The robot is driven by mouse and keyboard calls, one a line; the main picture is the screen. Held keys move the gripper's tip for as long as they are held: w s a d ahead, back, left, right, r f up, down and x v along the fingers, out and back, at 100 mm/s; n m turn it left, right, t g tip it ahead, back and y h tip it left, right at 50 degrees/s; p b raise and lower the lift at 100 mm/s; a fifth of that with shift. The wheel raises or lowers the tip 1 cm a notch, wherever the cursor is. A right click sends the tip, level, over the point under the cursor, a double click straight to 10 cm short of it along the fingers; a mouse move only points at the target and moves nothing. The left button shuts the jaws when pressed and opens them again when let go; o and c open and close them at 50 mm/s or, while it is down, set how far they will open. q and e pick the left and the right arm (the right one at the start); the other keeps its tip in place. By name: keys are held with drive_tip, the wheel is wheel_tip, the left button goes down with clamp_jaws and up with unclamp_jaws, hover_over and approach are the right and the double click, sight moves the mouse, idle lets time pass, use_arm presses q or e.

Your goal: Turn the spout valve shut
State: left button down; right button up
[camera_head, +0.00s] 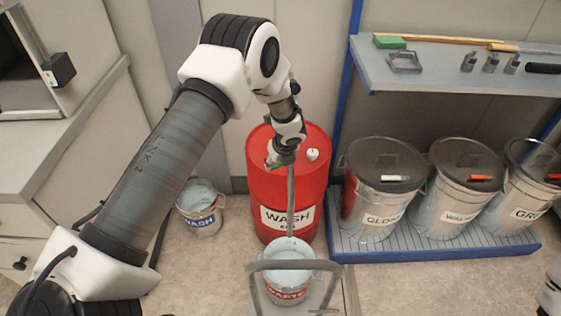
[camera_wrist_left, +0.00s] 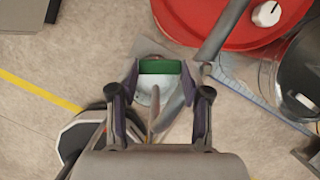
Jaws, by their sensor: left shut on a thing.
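A red drum (camera_head: 262,190) labelled WASH stands on the floor by the wall; its red top (camera_wrist_left: 225,25) shows in the left wrist view. A grey spout pipe (camera_head: 291,205) runs from the drum top down toward a bucket (camera_head: 287,287) with a red label; the pipe also shows in the left wrist view (camera_wrist_left: 222,35). My left gripper (camera_head: 276,163) is at the drum's front top edge. In the wrist view it is shut on a green piece (camera_wrist_left: 160,67), apparently the valve handle. The valve body and its exact angle are hard to see. My right gripper is out of view.
A white cap (camera_head: 312,154) sits on the drum top. A bucket labelled WASH (camera_head: 201,210) stands left of the drum. Several lidded bins stand on a blue-edged platform (camera_head: 440,248) at right, under a grey shelf (camera_head: 450,75). A grey cart handle (camera_head: 262,266) is in front.

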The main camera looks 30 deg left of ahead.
use_arm(q)
drive_tip(key=m, duration=0.1)
drive_tip(key=a+m+p, duration=0.1)
drive_tip(key=shift+f+m+t+h, duration=0.25)
drive_tip(key=shift+m+t+h, duration=0.05)
drive_tip(key=shift+h, duration=0.1)
drive_tip(key=shift+w+a+m+t+h+p, duration=0.15)
drive_tip(key=shift+w+a+m+h+p, duration=0.15)
drive_tip(key=shift+m, duration=0.4)
drive_tip(key=shift+w+a+m+t+h+p, duration=0.15)
drive_tip(key=shift+m+p, duration=0.2)
drive_tip(key=shift+m, duration=0.35)
drive_tip(key=shift+f, duration=0.1)
drive_tip(key=c, duration=0.8)
unclamp_jaws()
drive_tip(key=o, duration=0.3)
drive_tip(key=shift+w, duration=0.1)
drive_tip(key=v, duration=1.1)
drive_tip(key=shift+r, duration=0.4)
